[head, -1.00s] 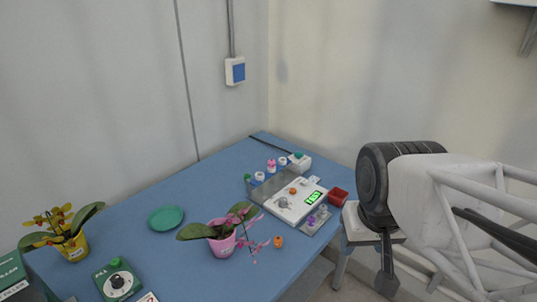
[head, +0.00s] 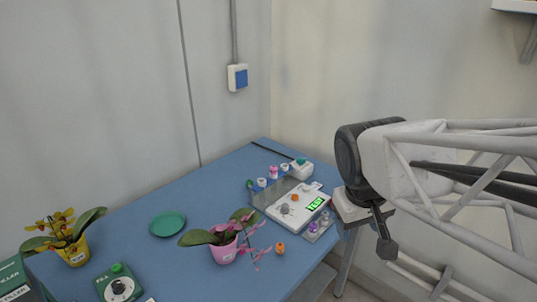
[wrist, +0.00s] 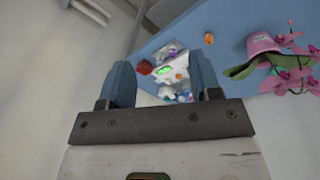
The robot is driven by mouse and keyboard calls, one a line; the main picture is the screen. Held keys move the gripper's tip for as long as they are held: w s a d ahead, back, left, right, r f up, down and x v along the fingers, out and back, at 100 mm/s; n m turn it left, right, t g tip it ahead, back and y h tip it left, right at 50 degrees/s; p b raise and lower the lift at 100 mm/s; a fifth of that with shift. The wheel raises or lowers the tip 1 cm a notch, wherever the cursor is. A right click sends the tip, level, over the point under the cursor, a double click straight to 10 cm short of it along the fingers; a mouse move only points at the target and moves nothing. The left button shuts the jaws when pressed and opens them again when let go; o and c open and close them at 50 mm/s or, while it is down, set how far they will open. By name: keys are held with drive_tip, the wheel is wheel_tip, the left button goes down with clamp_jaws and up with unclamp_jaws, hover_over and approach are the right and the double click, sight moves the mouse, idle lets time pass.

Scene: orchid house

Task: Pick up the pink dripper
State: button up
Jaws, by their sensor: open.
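The pink dripper (head: 273,172) is small and stands at the back of the blue table, in a row with white-and-blue drippers (head: 284,168) behind a grey rack plate. I cannot pick it out surely in the wrist view, where the distant pieces are tiny. My gripper (wrist: 160,75) is open, with two blue fingers apart and nothing between them. It is off the table's right side, well away from the pink dripper. In the head view my arm end is at the right and the fingers cannot be made out.
A red block (wrist: 145,67) shows in the wrist view.

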drive_tip(key=w+a+n+g+h, duration=0.1)
drive_tip(key=w+n+h, duration=0.15)
drive_tip(key=w, duration=0.35)
drive_tip(key=w+a+n+h, duration=0.1)
drive_tip(key=w+n, duration=0.2)
drive_tip(key=w, duration=0.4)
drive_tip(key=n+t+h, duration=0.3)
drive_tip(key=n+h, duration=0.5)
drive_tip(key=n, duration=0.6)
approach(274, 171)
drive_tip(key=shift+w+d, duration=0.15)
drive_tip(key=shift+w, duration=0.3)
drive_tip(key=shift+x, duration=1.3)
drive_tip(key=shift+w+x, duration=0.1)
drive_tip(key=shift+x, duration=1.2)
drive_tip(key=shift+w+x, duration=0.15)
drive_tip(key=shift+x, duration=1.15)
